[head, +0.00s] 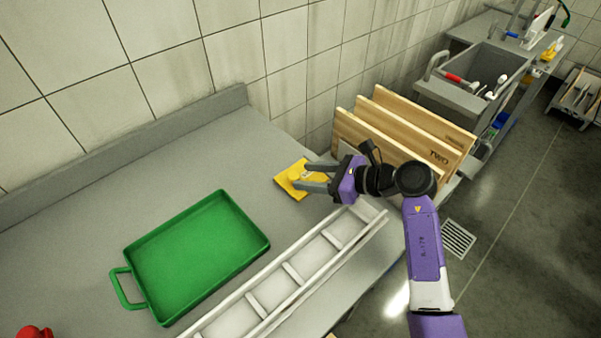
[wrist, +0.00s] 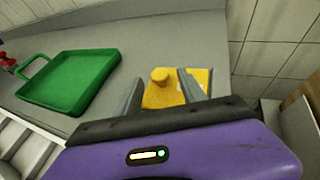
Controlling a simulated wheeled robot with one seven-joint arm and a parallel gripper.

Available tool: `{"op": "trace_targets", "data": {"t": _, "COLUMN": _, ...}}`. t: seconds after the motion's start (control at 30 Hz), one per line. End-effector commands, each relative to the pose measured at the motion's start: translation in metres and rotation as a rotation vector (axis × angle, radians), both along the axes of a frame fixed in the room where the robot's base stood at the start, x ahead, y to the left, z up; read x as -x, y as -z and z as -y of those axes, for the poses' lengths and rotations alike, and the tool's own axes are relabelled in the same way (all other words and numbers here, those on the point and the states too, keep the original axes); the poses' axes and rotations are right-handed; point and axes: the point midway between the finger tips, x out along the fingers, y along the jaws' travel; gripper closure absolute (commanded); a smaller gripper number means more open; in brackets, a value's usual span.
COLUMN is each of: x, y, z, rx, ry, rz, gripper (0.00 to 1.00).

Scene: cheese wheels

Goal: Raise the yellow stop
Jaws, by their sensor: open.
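The yellow stop (head: 290,184) is a flat yellow piece with a round knob, on the grey counter near the wall. In the wrist view the yellow stop (wrist: 172,94) shows its knob at its upper left, between my fingers in the picture. My gripper (head: 305,177) is open, its two fingers pointing left over the stop. In the wrist view my gripper (wrist: 160,84) has its fingers apart, one on each side of the knob. I cannot tell whether either finger touches the stop. The right part of the stop is partly hidden by a finger.
A green tray (head: 201,258) with a handle lies left on the counter (head: 120,210). A pale ladder-like rack (head: 290,272) runs along the front. Upright wooden boards (head: 415,125) stand right, close to my wrist. A red item (head: 34,332) is at lower left.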

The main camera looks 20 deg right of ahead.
Motion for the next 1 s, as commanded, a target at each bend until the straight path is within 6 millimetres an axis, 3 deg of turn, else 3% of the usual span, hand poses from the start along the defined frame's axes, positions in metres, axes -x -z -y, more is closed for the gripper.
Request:
{"op": "trace_targets", "data": {"t": 0.2, "x": -0.017, "y": 0.009, "z": -0.015, "rx": -0.001, "ry": 0.0, "rz": -0.001, "gripper": 0.51}}
{"op": "trace_targets", "data": {"t": 0.57, "x": -0.021, "y": 0.011, "z": -0.018, "rx": -0.001, "ry": 0.0, "rz": -0.001, "gripper": 0.51}}
{"op": "trace_targets", "data": {"t": 0.8, "x": -0.02, "y": 0.011, "z": -0.018, "rx": -0.001, "ry": 0.001, "rz": -0.001, "gripper": 0.98}}
{"op": "trace_targets", "data": {"t": 1.0, "x": -0.02, "y": 0.011, "z": -0.018, "rx": -0.002, "ry": 0.001, "rz": 0.0, "gripper": 1.0}}
